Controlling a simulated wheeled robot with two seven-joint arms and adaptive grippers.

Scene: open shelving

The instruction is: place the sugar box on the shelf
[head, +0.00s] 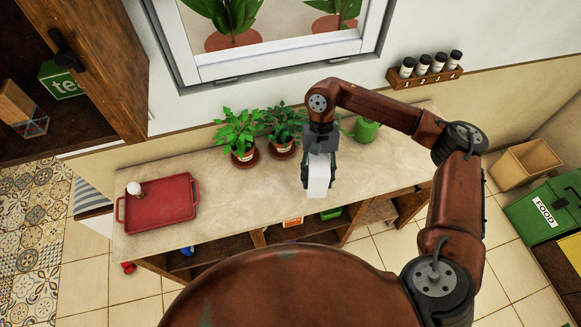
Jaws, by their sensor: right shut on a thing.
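My right gripper (320,158) points down over the counter and is shut on a small white box (319,182), which I take to be the sugar box. The box hangs below the fingers in front of the counter's middle; no label can be read from here. I cannot tell whether it touches the counter. The open shelving (350,229) lies under the counter's front edge and shows only in part, with several things in its compartments. My left gripper is out of view.
A red tray (160,212) with a small pale item stands at the counter's left. Two potted plants (239,134) stand behind the gripper's left side, and a green canister (366,129) to its right. A spice rack (425,75) hangs on the wall. Free counter lies between tray and box.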

